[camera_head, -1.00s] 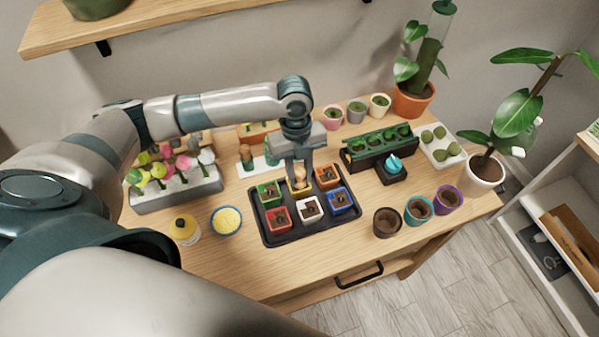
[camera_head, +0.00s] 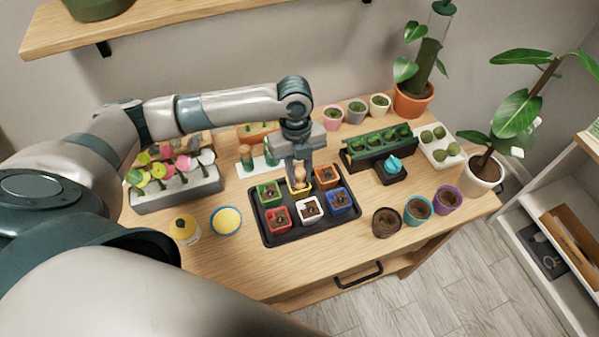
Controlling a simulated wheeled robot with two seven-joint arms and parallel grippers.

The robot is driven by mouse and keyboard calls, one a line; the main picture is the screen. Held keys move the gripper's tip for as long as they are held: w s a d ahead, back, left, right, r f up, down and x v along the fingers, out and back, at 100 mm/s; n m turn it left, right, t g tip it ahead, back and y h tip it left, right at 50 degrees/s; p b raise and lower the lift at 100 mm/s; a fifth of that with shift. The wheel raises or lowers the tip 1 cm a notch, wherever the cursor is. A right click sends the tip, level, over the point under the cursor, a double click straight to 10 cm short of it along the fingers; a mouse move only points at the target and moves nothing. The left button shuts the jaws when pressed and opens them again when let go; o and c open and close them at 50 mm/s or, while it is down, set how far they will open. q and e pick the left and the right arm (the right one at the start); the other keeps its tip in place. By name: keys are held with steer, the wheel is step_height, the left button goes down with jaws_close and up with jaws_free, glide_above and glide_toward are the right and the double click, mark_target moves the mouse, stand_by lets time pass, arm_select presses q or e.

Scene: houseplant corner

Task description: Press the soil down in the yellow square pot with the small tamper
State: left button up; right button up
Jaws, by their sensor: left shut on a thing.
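The yellow square pot (camera_head: 299,190) stands in the back row of a black tray (camera_head: 275,237), between a green and an orange square pot. My left gripper (camera_head: 299,172) points down right above it and is shut on the small wooden tamper (camera_head: 300,176). The tamper is upright, and its lower end is at the yellow pot's opening. The gripper and tamper hide the pot's soil, so I cannot tell how far down the tamper reaches. My right gripper is not in view.
Green (camera_head: 270,193), orange (camera_head: 326,177), red (camera_head: 279,218), white (camera_head: 310,208) and blue (camera_head: 340,200) pots crowd the tray. Round pots (camera_head: 386,222) stand right. The table's front edge is mostly clear.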

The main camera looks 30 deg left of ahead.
arm_select(q)
steer(key=shift+w+r+p, duration=0.1)
steer(key=shift+r+p, duration=2.15)
steer(key=shift+r, duration=1.2)
